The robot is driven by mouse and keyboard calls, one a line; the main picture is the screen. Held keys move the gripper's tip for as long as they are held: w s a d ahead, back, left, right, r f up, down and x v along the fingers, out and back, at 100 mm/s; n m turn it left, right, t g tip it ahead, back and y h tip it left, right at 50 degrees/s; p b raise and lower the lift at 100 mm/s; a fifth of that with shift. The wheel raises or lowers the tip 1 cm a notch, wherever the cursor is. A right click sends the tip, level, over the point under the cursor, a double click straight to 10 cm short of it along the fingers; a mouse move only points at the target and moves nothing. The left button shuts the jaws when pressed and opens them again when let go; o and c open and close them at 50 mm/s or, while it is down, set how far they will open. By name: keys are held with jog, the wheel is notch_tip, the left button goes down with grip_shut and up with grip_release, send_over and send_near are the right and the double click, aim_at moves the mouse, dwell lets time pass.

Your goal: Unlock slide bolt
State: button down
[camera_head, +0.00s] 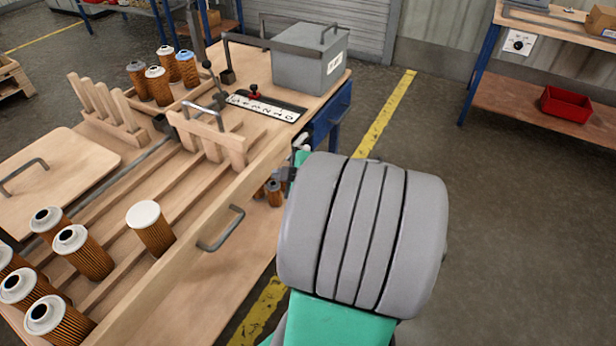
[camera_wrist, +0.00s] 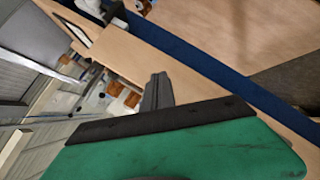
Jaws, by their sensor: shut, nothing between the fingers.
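I cannot make out for sure which part is the slide bolt. A thin grey metal rod (camera_head: 115,185) runs beside the wooden lid (camera_head: 58,172), with a dark fitting (camera_head: 160,123) near its far end. My gripper (camera_wrist: 157,82) is shut and empty in the wrist view, pointing at the wooden bench parts. In the head view my grey wrist housing hides most of it, to the right of the bench's front wooden rail (camera_head: 190,255). It looks apart from the rod and fitting.
Several pleated filter cartridges (camera_head: 152,229) stand in the wooden lanes. A slotted wooden gate (camera_head: 213,138) with a metal handle spans them. Behind are a lettered scale strip (camera_head: 262,107) with a red pointer, and a grey box (camera_head: 306,62). The floor to the right is clear.

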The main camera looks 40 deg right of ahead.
jog(key=s+d+f+n+t+h+b, duration=0.1)
jog(key=s+d+f+t+h+b, duration=0.1)
jog(key=d, duration=0.8)
jog(key=shift+s+t+h, duration=0.5)
jog(key=shift+s+h, duration=0.2)
jog(key=shift+s, duration=0.25)
send_near(300, 148)
jog(key=w+a, duration=0.2)
jog(key=w, duration=0.1)
jog(key=d, duration=0.1)
jog(key=w+d+f+b, duration=0.1)
jog(key=d, duration=0.1)
jog(key=shift+f, duration=0.25)
jog(key=shift+a, duration=0.1)
